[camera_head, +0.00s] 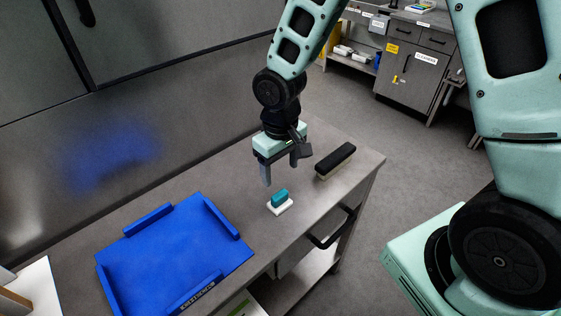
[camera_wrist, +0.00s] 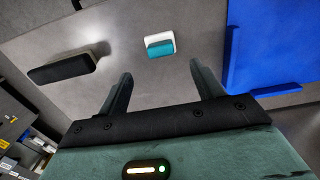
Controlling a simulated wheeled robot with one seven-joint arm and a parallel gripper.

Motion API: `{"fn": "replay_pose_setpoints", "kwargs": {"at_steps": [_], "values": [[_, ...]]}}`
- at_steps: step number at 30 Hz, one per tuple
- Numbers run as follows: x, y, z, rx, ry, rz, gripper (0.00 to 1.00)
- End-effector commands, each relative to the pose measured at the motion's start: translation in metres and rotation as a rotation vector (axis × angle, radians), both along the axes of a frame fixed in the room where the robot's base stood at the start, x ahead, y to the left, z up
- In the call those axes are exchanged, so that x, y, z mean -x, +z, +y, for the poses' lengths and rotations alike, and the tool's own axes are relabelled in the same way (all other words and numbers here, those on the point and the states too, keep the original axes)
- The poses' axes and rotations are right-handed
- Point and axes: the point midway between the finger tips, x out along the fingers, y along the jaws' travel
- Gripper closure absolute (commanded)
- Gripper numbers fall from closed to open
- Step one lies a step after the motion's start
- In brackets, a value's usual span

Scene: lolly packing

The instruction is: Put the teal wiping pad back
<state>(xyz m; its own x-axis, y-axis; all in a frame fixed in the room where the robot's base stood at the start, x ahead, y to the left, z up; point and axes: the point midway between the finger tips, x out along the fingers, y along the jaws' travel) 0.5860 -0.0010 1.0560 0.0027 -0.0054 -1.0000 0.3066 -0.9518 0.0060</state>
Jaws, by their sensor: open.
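The teal wiping pad (camera_head: 280,197) sits on a small white base (camera_head: 281,209) on the grey bench top, between the blue tray and the black brush. It also shows in the wrist view (camera_wrist: 160,48), with its white base (camera_wrist: 149,39) around it. My gripper (camera_head: 281,174) is open and empty. It hangs above the bench, a little behind and above the pad. In the wrist view its two fingers (camera_wrist: 163,80) are spread apart and the pad lies beyond their tips, touching neither.
A blue tray (camera_head: 172,258) with raised edge pieces lies on the bench at left. A black-topped brush (camera_head: 335,161) lies near the bench's right end. A grey cabinet wall (camera_head: 130,130) stands behind the bench. A dark handle (camera_head: 333,228) sticks out at the front.

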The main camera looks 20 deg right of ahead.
Motion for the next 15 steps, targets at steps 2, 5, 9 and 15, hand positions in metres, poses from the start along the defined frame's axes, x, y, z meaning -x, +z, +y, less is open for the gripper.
{"fn": "replay_pose_setpoints", "kwargs": {"at_steps": [2,5,9,15], "values": [[-0.001,0.010,0.000,0.000,0.000,-0.004,0.33],[-0.001,0.018,0.000,-0.001,0.000,-0.002,0.33],[0.011,0.034,0.009,-0.003,0.025,-0.003,0.33],[0.079,0.084,0.045,-0.021,0.161,-0.011,0.33]]}}
